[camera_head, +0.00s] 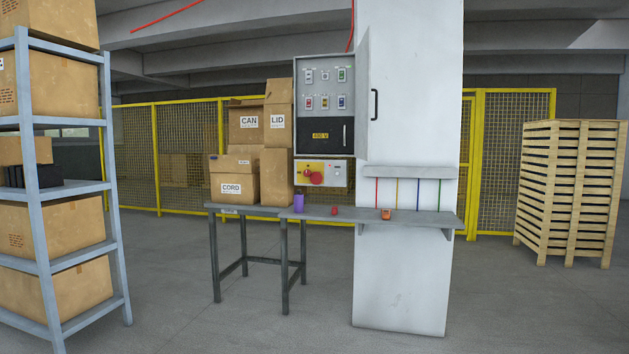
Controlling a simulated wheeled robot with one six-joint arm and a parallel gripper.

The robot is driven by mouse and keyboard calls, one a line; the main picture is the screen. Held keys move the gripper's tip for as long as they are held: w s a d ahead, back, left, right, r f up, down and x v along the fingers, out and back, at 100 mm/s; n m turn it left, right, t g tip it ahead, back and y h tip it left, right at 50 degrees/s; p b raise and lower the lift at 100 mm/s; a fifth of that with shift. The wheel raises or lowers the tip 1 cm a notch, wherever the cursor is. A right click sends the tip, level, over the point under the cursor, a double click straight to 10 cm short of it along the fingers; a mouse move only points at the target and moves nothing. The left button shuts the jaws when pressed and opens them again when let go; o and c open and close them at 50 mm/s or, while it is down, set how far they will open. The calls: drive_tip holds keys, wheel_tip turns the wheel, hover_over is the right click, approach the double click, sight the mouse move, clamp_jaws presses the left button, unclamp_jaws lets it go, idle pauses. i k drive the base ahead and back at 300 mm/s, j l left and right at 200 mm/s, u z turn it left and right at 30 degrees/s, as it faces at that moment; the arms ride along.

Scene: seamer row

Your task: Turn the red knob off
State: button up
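A red knob (315,178) sits on the yellow left part of a small control panel (302,167), below the grey switch cabinet (324,97). The knob is small in this view, and I cannot tell which position it is turned to. The right part of the panel is pale and has small dark marks. My gripper is not in view.
Below the panel, a grey bench (268,211) holds cardboard boxes (232,188), a purple cup (298,203) and a small red object (334,211). A white pillar (410,280) stands to its right. Shelving (117,240) stands at left, stacked pallets (570,190) at right. The foreground floor is clear.

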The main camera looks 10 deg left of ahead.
sight(316, 178)
drive_tip(key=i+j, duration=0.25)
drive_tip(key=j, duration=0.15)
drive_tip(key=i+j, duration=0.5)
drive_tip(key=j, duration=0.25)
